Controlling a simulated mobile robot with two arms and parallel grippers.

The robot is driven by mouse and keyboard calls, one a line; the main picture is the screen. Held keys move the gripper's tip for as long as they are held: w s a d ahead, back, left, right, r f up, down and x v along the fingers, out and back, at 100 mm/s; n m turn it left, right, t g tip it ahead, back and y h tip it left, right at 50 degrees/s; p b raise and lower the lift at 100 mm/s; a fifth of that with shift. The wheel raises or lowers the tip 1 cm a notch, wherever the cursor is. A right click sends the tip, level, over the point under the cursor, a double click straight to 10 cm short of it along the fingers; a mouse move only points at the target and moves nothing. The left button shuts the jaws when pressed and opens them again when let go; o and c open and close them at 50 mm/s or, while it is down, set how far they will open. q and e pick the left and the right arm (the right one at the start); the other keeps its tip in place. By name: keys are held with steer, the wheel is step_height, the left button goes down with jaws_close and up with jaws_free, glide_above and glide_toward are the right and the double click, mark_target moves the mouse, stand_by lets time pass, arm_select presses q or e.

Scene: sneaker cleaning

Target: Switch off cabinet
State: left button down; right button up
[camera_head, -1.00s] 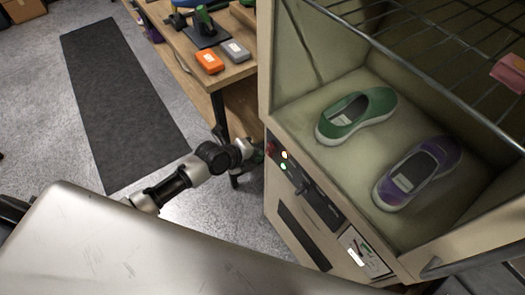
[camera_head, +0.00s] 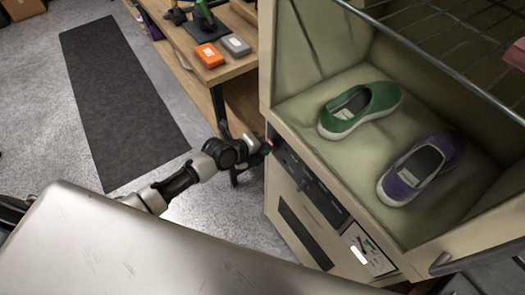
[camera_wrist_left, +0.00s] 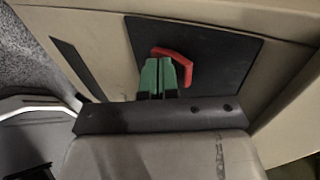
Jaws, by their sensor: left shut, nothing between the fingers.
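The cabinet (camera_head: 300,208) stands at the right with its inside exposed. A dark control panel (camera_head: 310,185) is on its front. My left gripper (camera_head: 268,147) is at the panel's upper left end. In the left wrist view, a bent red switch handle (camera_wrist_left: 183,62) sits on a dark plate (camera_wrist_left: 225,55). My left gripper's green fingertips (camera_wrist_left: 158,68) are shut together with nothing between them, just under the red handle; I cannot tell whether they touch it. No lit indicator lights show on the panel now. My right gripper is not in view.
A green shoe (camera_head: 358,108) and a purple shoe (camera_head: 420,170) lie on the cabinet floor below a wire rack (camera_head: 440,45). A wooden table (camera_head: 232,70) with orange (camera_head: 209,55) and grey (camera_head: 236,45) blocks stands left of the cabinet. A dark mat (camera_head: 115,100) lies on the floor.

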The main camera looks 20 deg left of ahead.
arm_select(q)
steer(key=shift+w+r+p, duration=0.2)
steer(key=shift+r+p, duration=0.35)
steer(key=shift+r, duration=0.45)
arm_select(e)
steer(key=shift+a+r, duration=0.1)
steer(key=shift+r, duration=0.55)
arm_select(q)
steer(key=shift+r, duration=0.1)
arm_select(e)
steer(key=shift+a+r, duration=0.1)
